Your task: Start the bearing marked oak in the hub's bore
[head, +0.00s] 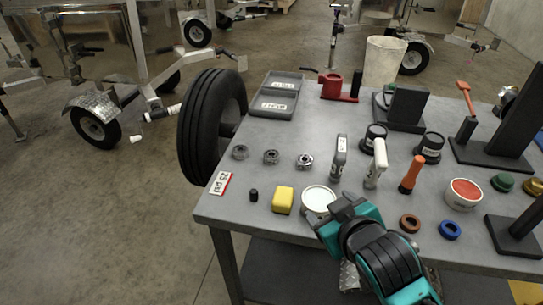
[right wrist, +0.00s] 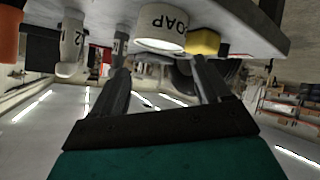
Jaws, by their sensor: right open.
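Three small metal bearings stand in a row on the grey table: a left one (head: 240,152), a middle one (head: 271,157) and a right one (head: 304,161). Their markings are too small to read, so I cannot tell which is oak. I cannot identify the hub with certainty; a metal round part (head: 508,97) is partly visible at the right edge of the table. My right gripper (head: 337,208) is open and empty at the table's front, close to a white tin (head: 318,198). In the right wrist view its two fingers (right wrist: 163,88) are spread, with the tin marked SOAP (right wrist: 160,28) beyond them. My left gripper is not in view.
A yellow block (head: 283,200), a small black cylinder (head: 254,195) and upright tools (head: 339,158) crowd the front and middle. A two-part grey tray (head: 268,118) lies at the back left. Black stands (head: 402,107) fill the back right. Bare tabletop lies behind the bearings.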

